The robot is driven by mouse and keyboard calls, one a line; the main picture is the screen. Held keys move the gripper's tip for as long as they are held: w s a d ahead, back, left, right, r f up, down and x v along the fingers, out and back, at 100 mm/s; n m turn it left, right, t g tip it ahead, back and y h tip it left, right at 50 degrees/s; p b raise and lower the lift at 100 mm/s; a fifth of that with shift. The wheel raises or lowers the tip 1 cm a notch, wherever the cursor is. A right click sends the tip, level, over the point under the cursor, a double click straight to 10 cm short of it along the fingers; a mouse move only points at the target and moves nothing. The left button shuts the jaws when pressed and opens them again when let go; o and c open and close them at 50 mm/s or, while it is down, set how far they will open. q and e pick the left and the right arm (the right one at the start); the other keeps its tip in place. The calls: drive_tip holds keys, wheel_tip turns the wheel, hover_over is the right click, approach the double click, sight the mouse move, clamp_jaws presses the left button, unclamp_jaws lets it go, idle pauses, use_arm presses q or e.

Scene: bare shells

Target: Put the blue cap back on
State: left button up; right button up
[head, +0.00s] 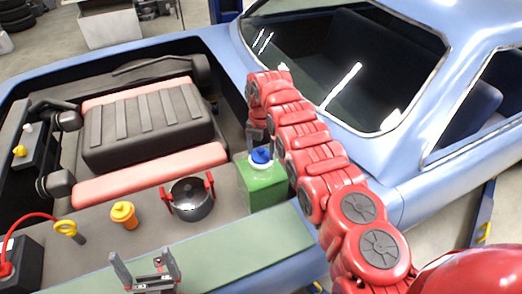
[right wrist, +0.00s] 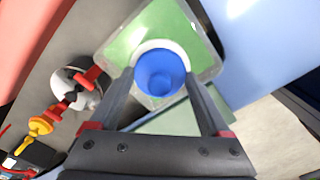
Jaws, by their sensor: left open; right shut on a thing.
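The blue cap (head: 261,155) is at the top of the green tank (head: 264,187), over its white neck (head: 257,166). My right gripper (head: 258,137) reaches down from above and is shut on the cap. In the right wrist view the cap (right wrist: 160,73) sits between the two fingers, with the white neck ring showing around it. I cannot tell whether the cap is seated or just above the neck. My left gripper (head: 143,257) is open and empty at the bottom, near the front ledge.
A black pot-like part with red handles (head: 191,198) and a yellow cap (head: 124,214) are left of the tank. A yellow ring handle (head: 66,229) and a black battery with a red cable (head: 20,262) are further left. The engine (head: 148,125) is behind; the windshield (head: 340,70) is right.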

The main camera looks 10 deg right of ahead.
drive_tip(key=shift+f+b, duration=0.2)
drive_tip(key=shift+b, duration=1.05)
idle(1.2)
drive_tip(key=shift+s+d+r+b, duration=0.1)
drive_tip(key=shift+s+r+b, duration=0.05)
drive_tip(key=shift+s+b, duration=0.15)
idle(0.4)
drive_tip(key=o, duration=1.2)
drive_tip(key=shift+c, duration=0.2)
